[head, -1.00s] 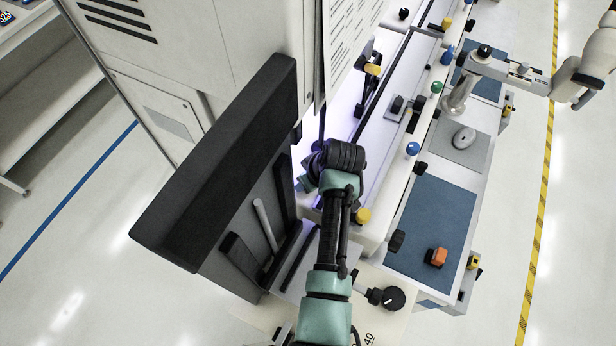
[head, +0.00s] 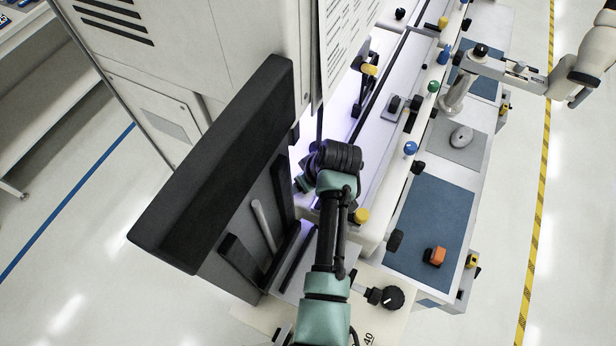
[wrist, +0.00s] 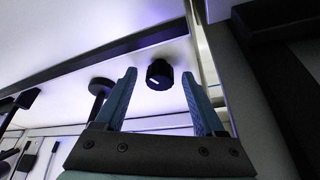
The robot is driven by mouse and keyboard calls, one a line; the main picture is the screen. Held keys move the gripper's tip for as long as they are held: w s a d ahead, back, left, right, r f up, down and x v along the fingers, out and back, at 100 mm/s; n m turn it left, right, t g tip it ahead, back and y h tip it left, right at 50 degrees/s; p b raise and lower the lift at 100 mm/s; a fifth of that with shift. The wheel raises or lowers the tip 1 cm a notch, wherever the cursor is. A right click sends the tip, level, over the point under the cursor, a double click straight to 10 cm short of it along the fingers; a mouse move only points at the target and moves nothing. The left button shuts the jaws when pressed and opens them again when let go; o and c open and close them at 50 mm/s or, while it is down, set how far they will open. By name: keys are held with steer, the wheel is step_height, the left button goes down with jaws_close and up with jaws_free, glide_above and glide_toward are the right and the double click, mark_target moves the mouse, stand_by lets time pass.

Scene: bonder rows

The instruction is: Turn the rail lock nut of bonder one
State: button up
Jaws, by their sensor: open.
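In the wrist view a short round black knob with a white mark (wrist: 158,80), which looks like the rail lock nut, stands out from a pale panel. My gripper (wrist: 158,73) is open and empty, with one teal finger on each side of the knob in the picture. The knob appears beyond the fingertips; I cannot tell how far, and no contact shows. In the head view my arm reaches into the lit bay of the near bonder (head: 352,105), and my own wrist hides the fingers and the knob.
A second black knob on a stem (wrist: 98,98) is close to the left finger. A dark upright panel (wrist: 268,75) is close on the right. In the head view a large black screen (head: 215,160) stands left of my arm, and a yellow knob (head: 361,215) sits just right of it.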

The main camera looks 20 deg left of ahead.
steer(key=b+v, duration=0.3)
steer(key=v, duration=1)
